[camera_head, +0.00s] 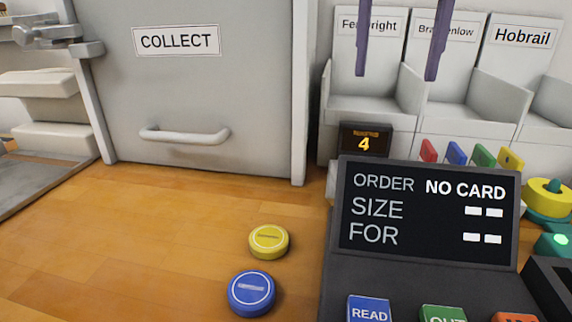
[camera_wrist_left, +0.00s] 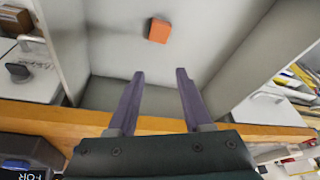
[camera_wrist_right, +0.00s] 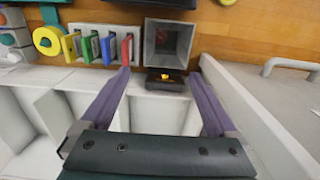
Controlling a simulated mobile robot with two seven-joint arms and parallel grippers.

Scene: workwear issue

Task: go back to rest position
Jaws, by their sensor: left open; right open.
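My right gripper (camera_head: 402,72) shows as two purple fingers at the top of the head view, in front of the labelled bins. It is open and empty; in the right wrist view its fingers (camera_wrist_right: 160,73) stand wide apart, with a small lit display beyond their tips. My left gripper (camera_wrist_left: 160,73) is open and empty in the left wrist view. Its fingers point towards a pale, walled compartment (camera_wrist_left: 115,92) with an orange block (camera_wrist_left: 159,30) inside, apart from the fingertips. I cannot make out the left gripper in the head view.
A grey COLLECT door (camera_head: 215,85) stands behind the wooden counter (camera_head: 150,225). A yellow disc (camera_head: 268,241) and a blue disc (camera_head: 251,293) lie on the counter. A console screen (camera_head: 428,212) reads NO CARD. The small display (camera_head: 364,141) shows 4. The counter's left part is clear.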

